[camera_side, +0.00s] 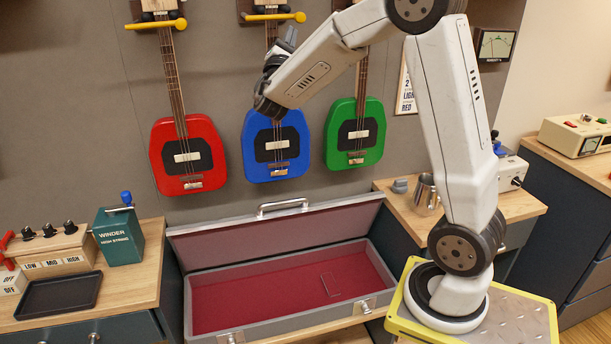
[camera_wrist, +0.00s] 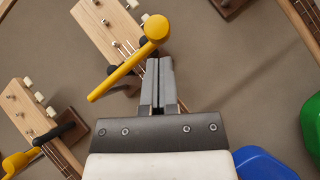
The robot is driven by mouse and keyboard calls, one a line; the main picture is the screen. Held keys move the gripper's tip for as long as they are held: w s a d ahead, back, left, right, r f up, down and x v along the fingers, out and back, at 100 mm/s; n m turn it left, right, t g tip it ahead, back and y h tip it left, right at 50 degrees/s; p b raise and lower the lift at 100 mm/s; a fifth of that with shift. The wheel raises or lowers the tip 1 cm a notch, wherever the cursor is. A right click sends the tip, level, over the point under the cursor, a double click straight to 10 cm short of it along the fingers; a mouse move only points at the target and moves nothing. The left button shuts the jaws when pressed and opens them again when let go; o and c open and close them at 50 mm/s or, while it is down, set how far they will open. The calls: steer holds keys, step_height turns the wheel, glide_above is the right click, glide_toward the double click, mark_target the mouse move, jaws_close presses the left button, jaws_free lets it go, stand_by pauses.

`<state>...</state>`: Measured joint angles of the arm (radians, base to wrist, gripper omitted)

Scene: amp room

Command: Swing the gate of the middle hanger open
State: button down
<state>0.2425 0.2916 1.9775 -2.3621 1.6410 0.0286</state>
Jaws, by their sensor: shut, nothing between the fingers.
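The middle hanger's yellow gate (camera_side: 272,17) lies across the front of the blue guitar's neck, with its round knob at the right end. In the wrist view the gate (camera_wrist: 122,75) slants up to its knob, just left of and beyond my fingertips. The blue guitar (camera_side: 275,146) hangs below it; part of its body (camera_wrist: 262,163) shows in the wrist view. My gripper (camera_side: 289,36) is shut and empty, tips just below the gate's knob end. The tips (camera_wrist: 160,62) appear close to the gate; I cannot tell whether they touch.
A red guitar (camera_side: 188,155) hangs at left behind its own yellow gate (camera_side: 155,24). A green guitar (camera_side: 355,133) hangs at right, its hanger mostly hidden by my arm. An open, empty red-lined case (camera_side: 280,290) lies below. A green winder box (camera_side: 118,236) stands on the left bench.

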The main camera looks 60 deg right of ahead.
steer(key=shift+s+d+r, duration=0.15)
steer(key=shift+r, duration=0.15)
steer(key=shift+s+d+r, duration=0.1)
steer(key=shift+r, duration=0.45)
stand_by(0.5)
steer(key=shift+s+r, duration=0.1)
steer(key=shift+r, duration=0.35)
steer(key=w+a+r+n+t+y, duration=0.3)
steer(key=r+n+t, duration=0.2)
steer(key=n, duration=0.3)
steer(key=w+a+r+n+t+y, duration=0.3)
steer(key=r+n+t, duration=0.2)
steer(key=n+t, duration=0.3)
steer(key=shift+w+r+n+t+y, duration=0.15)
steer(key=shift+n+t+y, duration=0.15)
steer(key=shift+n+y, duration=0.1)
steer(key=shift+a, duration=0.1)
steer(key=v, duration=0.7)
steer(key=shift+s+f, duration=0.25)
steer(key=shift+f, duration=0.05)
stand_by(0.4)
